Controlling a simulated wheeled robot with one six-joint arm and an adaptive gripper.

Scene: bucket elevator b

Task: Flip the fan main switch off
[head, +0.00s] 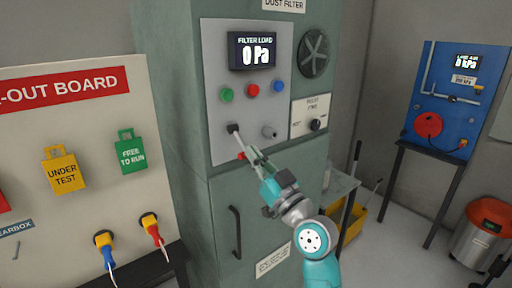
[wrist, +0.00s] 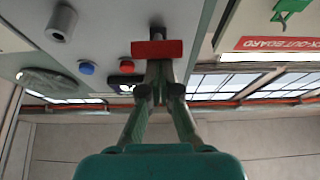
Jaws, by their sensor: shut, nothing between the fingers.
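A lever switch on the grey panel of the green cabinet has a black base (head: 233,128) and a grey rod slanting down and outward. A red grip (head: 241,156) shows at the rod's lower end, partly hidden by my gripper. No label naming it the fan main switch is readable. My gripper (head: 252,154) is shut and empty, right by the red grip. In the wrist view, the red grip (wrist: 157,48) lies crosswise just beyond the shut fingertips (wrist: 159,72). I cannot tell whether they touch it.
A grey knob (head: 269,131) sits right of the lever. Green (head: 226,95), red (head: 253,90) and blue (head: 278,86) buttons lie above, under a display (head: 252,51) reading 0 Pa. A lock-out board (head: 85,150) stands left. A door handle (head: 235,230) projects below.

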